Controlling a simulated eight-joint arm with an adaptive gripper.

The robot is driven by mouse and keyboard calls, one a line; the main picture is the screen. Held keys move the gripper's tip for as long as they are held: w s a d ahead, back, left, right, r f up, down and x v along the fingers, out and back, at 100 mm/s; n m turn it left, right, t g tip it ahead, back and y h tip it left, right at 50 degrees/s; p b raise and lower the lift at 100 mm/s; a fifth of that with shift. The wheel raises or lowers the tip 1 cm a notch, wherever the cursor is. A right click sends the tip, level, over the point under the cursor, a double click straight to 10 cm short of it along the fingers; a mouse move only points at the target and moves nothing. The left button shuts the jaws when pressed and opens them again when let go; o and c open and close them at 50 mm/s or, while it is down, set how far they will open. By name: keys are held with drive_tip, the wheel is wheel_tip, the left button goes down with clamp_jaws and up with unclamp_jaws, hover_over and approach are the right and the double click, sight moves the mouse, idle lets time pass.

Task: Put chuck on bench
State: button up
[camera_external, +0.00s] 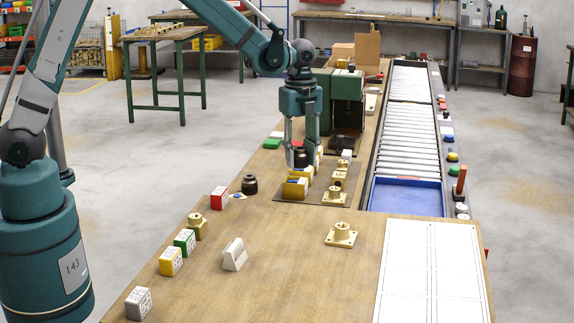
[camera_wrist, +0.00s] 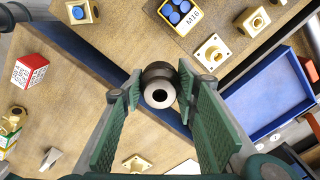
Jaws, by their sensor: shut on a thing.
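The chuck (camera_wrist: 158,85), a black round part with a silver collar and a central hole, sits between the two green finger pads in the wrist view. My gripper (camera_wrist: 158,90) is shut on it. In the external view my gripper (camera_external: 302,150) points down over the bench near the yellow bin, with the dark chuck (camera_external: 301,158) between its fingers. The wooden bench (camera_external: 205,275) has bare surface toward the front. Whether the chuck touches anything below is hard to tell.
A similar black part (camera_external: 249,185) stands on the bench beside a red box (camera_external: 219,198). A yellow bin (camera_external: 295,188) and brass flanged parts (camera_external: 341,235) are close by. A blue tray (camera_external: 405,196) ends the roller conveyor. White panels (camera_external: 432,270) lie front right. The bench's front middle is clear.

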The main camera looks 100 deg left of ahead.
drive_tip(key=s+a+f, duration=0.1)
drive_tip(key=s+a, duration=0.5)
drive_tip(key=a, duration=0.3)
drive_tip(key=s+a+f+b, duration=0.1)
drive_tip(key=s+a, duration=0.5)
drive_tip(key=a, duration=0.4)
drive_tip(key=s+a+f+b, duration=0.1)
drive_tip(key=s+a+f, duration=0.1)
drive_tip(key=s+a, duration=0.4)
drive_tip(key=a, duration=0.4)
drive_tip(key=shift+s+a+n, duration=0.15)
drive_tip(key=shift+a+n, duration=0.05)
drive_tip(key=shift+n, duration=0.2)
drive_tip(key=b, duration=0.1)
hover_over(266, 169)
drive_tip(key=shift+f, duration=3.15)
drive_tip(key=shift+f, duration=1.85)
drive_tip(key=shift+f+b, duration=0.15)
drive_tip(key=shift+b, duration=0.2)
drive_tip(key=o, duration=1.2)
